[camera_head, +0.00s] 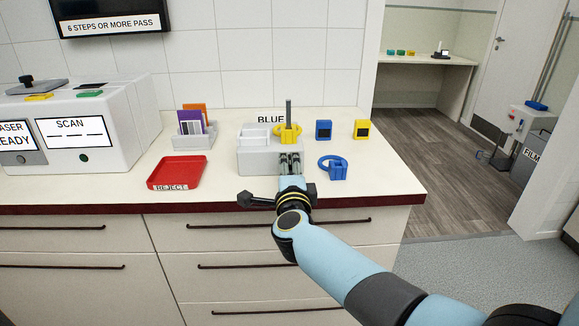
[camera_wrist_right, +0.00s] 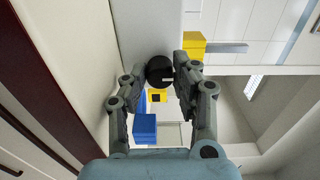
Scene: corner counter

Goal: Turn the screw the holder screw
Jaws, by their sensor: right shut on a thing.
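The light grey holder (camera_head: 256,162) stands on the counter with an upright grey post (camera_head: 289,109). A yellow ring-shaped piece (camera_head: 290,135) is at the post. The holder screw, a dark round knob (camera_wrist_right: 159,71), shows between my fingertips in the wrist view; in the head view my gripper hides it. My right gripper (camera_head: 290,160) is at the holder's front right side, shut on the knob; it also shows in the wrist view (camera_wrist_right: 160,78). The yellow piece (camera_wrist_right: 194,46) and post (camera_wrist_right: 226,48) are beside the fingers there. My left gripper is not in view.
A blue ring piece (camera_head: 335,170) lies close right of the gripper. A blue block (camera_head: 323,130) and a yellow block (camera_head: 361,130) stand behind it. Left are a red reject tray (camera_head: 176,172), a card holder (camera_head: 194,138) and a scanner machine (camera_head: 120,120). The counter's right end is clear.

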